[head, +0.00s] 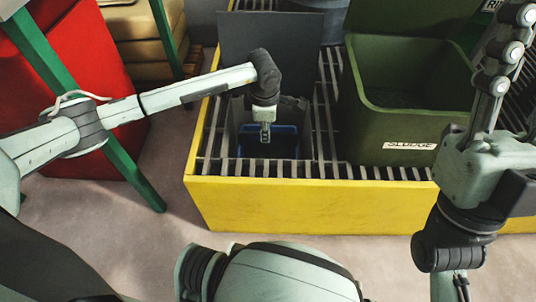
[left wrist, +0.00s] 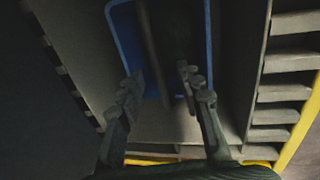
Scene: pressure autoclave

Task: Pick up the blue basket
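The blue basket (head: 283,143) sits low inside a grey open box (head: 236,110) set among the slats of a yellow-sided platform. My left gripper (head: 265,135) points down over the basket and covers part of it. In the left wrist view the left gripper (left wrist: 160,75) has its two fingers spread, with the blue basket rim (left wrist: 124,42) close to the fingertips. A dark bar crosses the basket between the fingers. I cannot tell whether the fingers touch the basket. My right gripper (head: 515,30) is at the upper right, seen side-on, away from the basket.
A green bin (head: 395,130) labelled SLUDGE stands right of the grey box. A dark upright panel (head: 270,45) rises behind the box. The yellow platform wall (head: 300,205) runs along the front. A red container (head: 85,85) and green posts stand at the left.

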